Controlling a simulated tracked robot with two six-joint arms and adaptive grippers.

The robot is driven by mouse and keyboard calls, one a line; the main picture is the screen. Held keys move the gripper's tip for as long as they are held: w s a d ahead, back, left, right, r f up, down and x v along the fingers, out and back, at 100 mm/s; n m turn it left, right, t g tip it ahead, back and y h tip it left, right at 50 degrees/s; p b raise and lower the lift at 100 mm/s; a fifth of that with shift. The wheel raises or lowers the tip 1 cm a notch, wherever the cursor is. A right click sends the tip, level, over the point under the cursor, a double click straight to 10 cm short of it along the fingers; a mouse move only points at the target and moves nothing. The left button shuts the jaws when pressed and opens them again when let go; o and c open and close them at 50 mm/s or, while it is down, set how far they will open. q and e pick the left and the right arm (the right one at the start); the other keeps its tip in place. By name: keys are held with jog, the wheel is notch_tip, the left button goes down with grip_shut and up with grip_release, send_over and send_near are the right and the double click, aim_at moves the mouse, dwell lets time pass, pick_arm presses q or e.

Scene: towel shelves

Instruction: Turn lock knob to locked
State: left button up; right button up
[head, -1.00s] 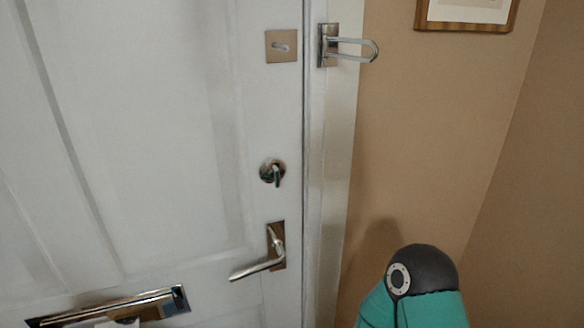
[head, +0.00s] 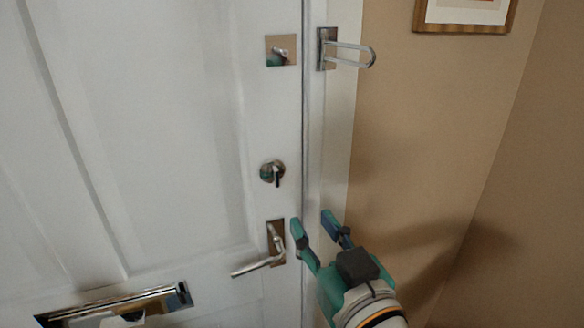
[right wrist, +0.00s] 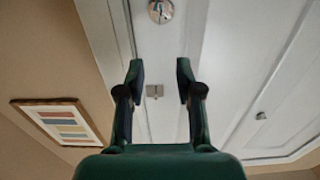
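The lock knob (head: 272,172) is a round metal disc with a small thumb-turn on the white door, above the lever handle. In the head view its turn-piece points roughly straight down. A round metal fitting (right wrist: 160,10), apparently this knob, shows at the top edge of the right wrist view, partly cut off. My right gripper (head: 312,222) is open and empty, below and right of the knob in the head view and apart from it. Its two spread fingers also show in the right wrist view (right wrist: 160,68). My left gripper is out of view.
A lever handle (head: 262,262) sits below the knob, and a mail slot (head: 115,303) is lower left. A square latch plate (head: 281,50) and a swing-bar guard (head: 345,53) are above. A framed picture (head: 465,14) hangs on the tan wall.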

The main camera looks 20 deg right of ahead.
aim_at(273, 162)
jog(key=w+p, duration=0.1)
jog(key=w, duration=0.4)
jog(key=w+p, duration=0.1)
jog(key=w, duration=1)
jog(key=shift+w+a+p, duration=0.3)
jog(key=shift+p, duration=0.1)
